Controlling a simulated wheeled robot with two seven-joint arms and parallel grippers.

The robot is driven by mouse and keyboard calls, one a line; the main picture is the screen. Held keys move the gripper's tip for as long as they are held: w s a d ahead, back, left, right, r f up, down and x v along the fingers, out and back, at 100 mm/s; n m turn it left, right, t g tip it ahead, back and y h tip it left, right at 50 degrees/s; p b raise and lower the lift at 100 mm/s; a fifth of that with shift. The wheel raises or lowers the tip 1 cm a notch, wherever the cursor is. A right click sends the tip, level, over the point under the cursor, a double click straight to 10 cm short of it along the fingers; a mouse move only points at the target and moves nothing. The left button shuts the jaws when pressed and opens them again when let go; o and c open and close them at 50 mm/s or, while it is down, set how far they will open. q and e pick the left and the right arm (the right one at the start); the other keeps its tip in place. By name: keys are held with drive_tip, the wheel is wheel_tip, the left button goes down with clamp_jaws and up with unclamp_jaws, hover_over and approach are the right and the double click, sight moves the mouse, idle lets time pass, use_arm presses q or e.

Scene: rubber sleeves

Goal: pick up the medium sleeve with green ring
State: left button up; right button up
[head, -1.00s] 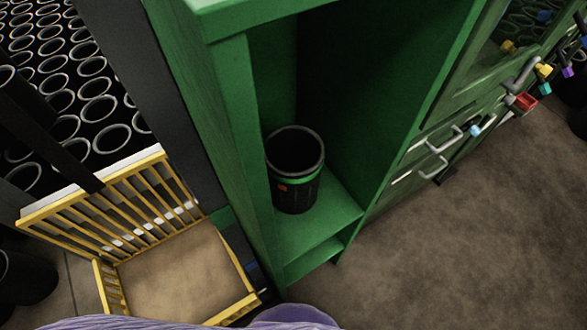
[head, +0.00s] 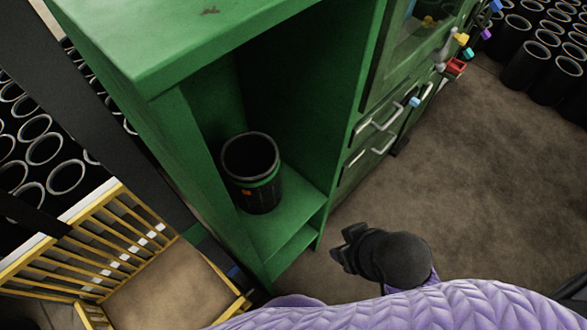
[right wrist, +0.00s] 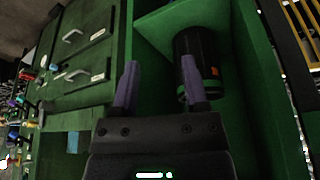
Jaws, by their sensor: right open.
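The medium sleeve with green ring (head: 252,172) is a black, open-topped cylinder standing upright on a shelf inside the green cabinet. A green band and a small orange mark show on its side. It also shows in the right wrist view (right wrist: 190,52), behind one finger. My right gripper (head: 345,248) is in front of the cabinet, to the lower right of the sleeve and apart from it. In the right wrist view, its two purple-grey fingers (right wrist: 160,85) are spread with nothing between them. My left gripper is not in view.
The green cabinet (head: 150,50) has side walls and a top around the shelf. Drawers with handles (head: 380,128) are to its right. A yellow railed crate (head: 90,245) stands at lower left. Many black sleeves (head: 540,55) stand at upper right. Brown floor (head: 470,190) is clear.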

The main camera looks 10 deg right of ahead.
drive_tip(key=w+a+n+t+y, duration=0.2)
drive_tip(key=w+a+t+y, duration=0.1)
drive_tip(key=w+a, duration=0.4)
drive_tip(key=n+t+y, duration=0.2)
drive_tip(key=t+y, duration=0.2)
approach(233, 176)
drive_tip(key=b+x, duration=0.5)
drive_tip(key=x, duration=0.4)
drive_tip(key=shift+w+a+f, duration=0.15)
drive_tip(key=shift+w+f, duration=0.1)
drive_tip(key=shift+w+a, duration=0.15)
drive_tip(key=shift+w, duration=0.1)
drive_tip(key=shift+r, duration=0.1)
clamp_jaws()
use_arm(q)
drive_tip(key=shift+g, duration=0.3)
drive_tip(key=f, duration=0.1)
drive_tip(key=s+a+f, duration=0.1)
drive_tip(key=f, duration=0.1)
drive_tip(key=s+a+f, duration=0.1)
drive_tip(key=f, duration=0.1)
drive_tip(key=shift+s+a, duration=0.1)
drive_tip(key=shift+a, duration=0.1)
use_arm(e)
drive_tip(key=shift+s, duration=0.1)
